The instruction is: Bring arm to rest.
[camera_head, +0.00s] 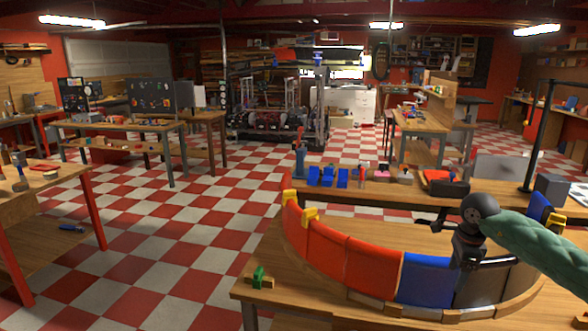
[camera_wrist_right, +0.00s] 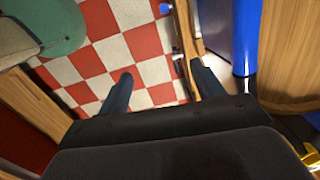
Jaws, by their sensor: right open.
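My right arm (camera_head: 540,240), in a green sleeve, comes in from the right in the head view. Its dark right gripper (camera_head: 430,223) is above the curved panel ring, pointing left, with nothing seen between its fingers. In the right wrist view the two dark fingers (camera_wrist_right: 161,72) stand apart over the checkered floor, open and empty. My left arm and gripper are not in view.
A curved wall of red panels (camera_head: 373,266) and a blue panel (camera_head: 424,279) stands on the front wooden table (camera_head: 330,315), with yellow clamps (camera_head: 289,196) on its rim. A green clamp (camera_head: 259,277) lies left. A bench (camera_head: 385,188) stands behind.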

